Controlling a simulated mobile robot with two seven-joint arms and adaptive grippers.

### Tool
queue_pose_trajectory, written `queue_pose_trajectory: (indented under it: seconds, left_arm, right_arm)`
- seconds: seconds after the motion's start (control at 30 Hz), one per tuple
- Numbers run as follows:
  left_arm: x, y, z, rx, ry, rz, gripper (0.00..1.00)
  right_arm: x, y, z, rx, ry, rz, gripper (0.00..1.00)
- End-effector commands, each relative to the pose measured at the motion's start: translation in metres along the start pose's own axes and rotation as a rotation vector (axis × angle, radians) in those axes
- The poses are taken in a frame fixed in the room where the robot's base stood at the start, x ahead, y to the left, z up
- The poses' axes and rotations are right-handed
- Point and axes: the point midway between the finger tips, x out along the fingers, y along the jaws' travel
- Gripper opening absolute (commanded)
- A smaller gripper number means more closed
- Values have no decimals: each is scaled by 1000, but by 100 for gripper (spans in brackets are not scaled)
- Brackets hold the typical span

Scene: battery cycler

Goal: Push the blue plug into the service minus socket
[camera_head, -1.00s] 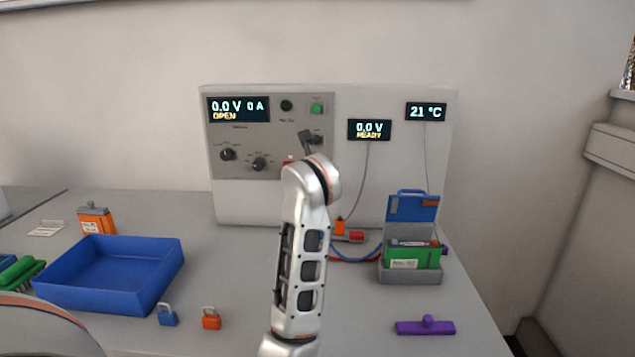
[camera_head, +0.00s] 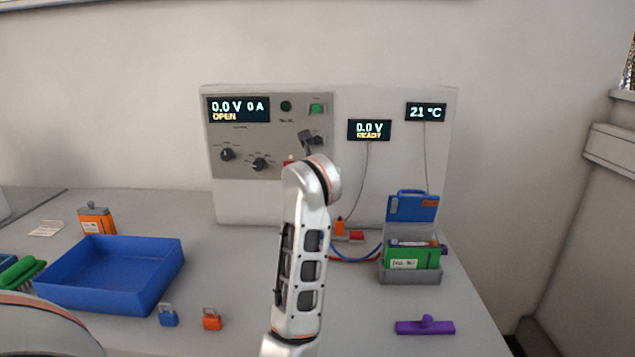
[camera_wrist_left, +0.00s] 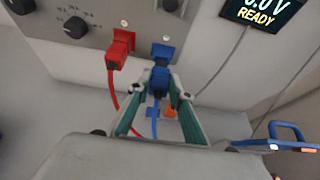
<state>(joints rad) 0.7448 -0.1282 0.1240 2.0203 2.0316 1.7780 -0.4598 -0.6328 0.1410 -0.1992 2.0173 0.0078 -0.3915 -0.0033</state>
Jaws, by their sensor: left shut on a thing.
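In the left wrist view my left gripper (camera_wrist_left: 160,90) is shut on the blue plug (camera_wrist_left: 159,78), with a teal-padded finger on each side. The plug is just below the blue socket (camera_wrist_left: 162,51) on the grey panel and roughly lined up with it. I cannot tell whether plug and socket touch. A blue cable (camera_wrist_left: 155,125) hangs from the plug. A red plug (camera_wrist_left: 119,48) is at the panel to the left, with its red cable running down. In the head view my left arm (camera_head: 303,250) hides the gripper and both plugs. My right gripper is not in view.
The cycler (camera_head: 230,205) stands at the back, its displays reading OPEN and READY. A dark lever (camera_wrist_left: 171,5) sits above the sockets. A blue tray (camera_head: 105,305), two small padlocks (camera_head: 168,316) (camera_head: 211,319), a grey box (camera_head: 410,273) and a purple handled piece (camera_head: 425,327) are on the table.

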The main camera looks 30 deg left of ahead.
Motion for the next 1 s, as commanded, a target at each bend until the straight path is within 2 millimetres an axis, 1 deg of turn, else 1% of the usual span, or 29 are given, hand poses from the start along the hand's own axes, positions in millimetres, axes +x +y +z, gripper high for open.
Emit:
queue_pose_trajectory:
  seconds: [0.43,0.8,1.0]
  left_arm:
    - [3,0,2,0,-1,1,1]
    - [7,0,4,0,-2,1,1]
    - [9,0,4,1,-1,1,1]
  right_arm:
    - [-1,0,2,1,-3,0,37]
    - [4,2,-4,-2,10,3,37]
    - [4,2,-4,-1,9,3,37]
